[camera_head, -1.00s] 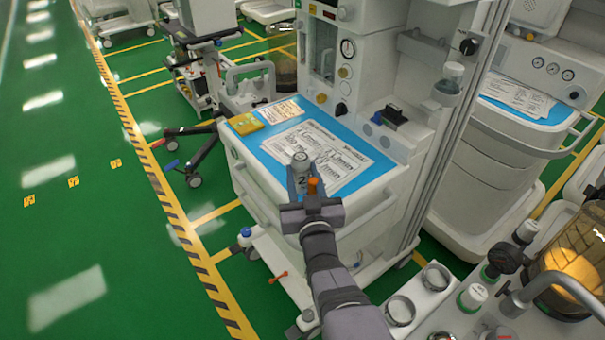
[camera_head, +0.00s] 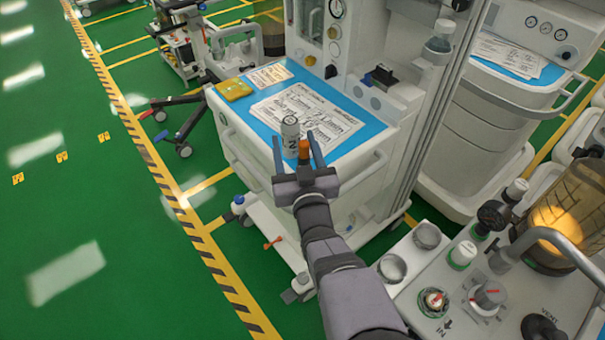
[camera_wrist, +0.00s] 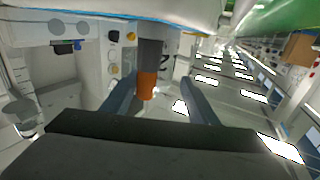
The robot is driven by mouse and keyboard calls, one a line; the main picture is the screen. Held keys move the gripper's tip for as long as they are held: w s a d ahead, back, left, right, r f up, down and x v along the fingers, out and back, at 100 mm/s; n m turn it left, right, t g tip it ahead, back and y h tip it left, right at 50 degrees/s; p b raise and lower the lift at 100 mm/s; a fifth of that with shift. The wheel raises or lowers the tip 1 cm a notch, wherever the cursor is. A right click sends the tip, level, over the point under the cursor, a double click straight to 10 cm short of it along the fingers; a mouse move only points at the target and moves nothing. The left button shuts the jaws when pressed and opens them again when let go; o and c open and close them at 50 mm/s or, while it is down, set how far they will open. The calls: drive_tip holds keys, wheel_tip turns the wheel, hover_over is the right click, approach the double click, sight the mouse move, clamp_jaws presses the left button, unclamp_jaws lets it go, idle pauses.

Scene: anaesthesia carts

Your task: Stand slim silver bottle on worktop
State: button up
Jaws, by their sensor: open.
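The slim silver bottle has a grey body (camera_wrist: 150,52) and an orange cap, which shows in the head view (camera_head: 304,147). It is upright at the near edge of the worktop (camera_head: 351,144); the wrist view is upside down, and there its lower end meets the worktop. In the head view my gripper hides most of its body. My gripper (camera_head: 295,136) is open, with one finger on each side of the bottle and gaps showing in the wrist view (camera_wrist: 158,82). A pale can (camera_head: 290,136) marked with a 2 stands just behind the bottle.
Printed sheets (camera_head: 308,110) and a yellow pad (camera_head: 233,89) lie on the blue worktop mat. The cart's upright cabinet rises behind it. A white handle rail (camera_head: 362,178) runs along the front right. Bare mat remains at the right.

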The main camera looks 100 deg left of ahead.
drive_tip(key=shift+o, duration=0.5)
drive_tip(key=b+v, duration=0.1)
drive_tip(key=v, duration=0.8)
drive_tip(key=shift+d, duration=0.35)
drive_tip(key=shift+w, duration=0.1)
drive_tip(key=b, duration=0.4)
approach(291, 138)
drive_tip(key=shift+a+r, duration=0.1)
drive_tip(key=shift+a, duration=0.95)
drive_tip(key=shift+a+r+p, duration=0.15)
drive_tip(key=shift+r+p, duration=0.05)
drive_tip(key=shift+p, duration=0.15)
drive_tip(key=shift+s+a, duration=0.4)
drive_tip(key=shift+a, duration=0.1)
drive_tip(key=shift+f+p+x, duration=0.1)
drive_tip(key=shift+p+x, duration=0.35)
drive_tip(key=shift+x, duration=1.1)
drive_tip(key=shift+f+p+x, duration=0.15)
drive_tip(key=shift+p+x, duration=0.3)
drive_tip(key=shift+x, duration=1.05)
drive_tip(key=shift+c, duration=0.3)
drive_tip(key=c, duration=1.2)
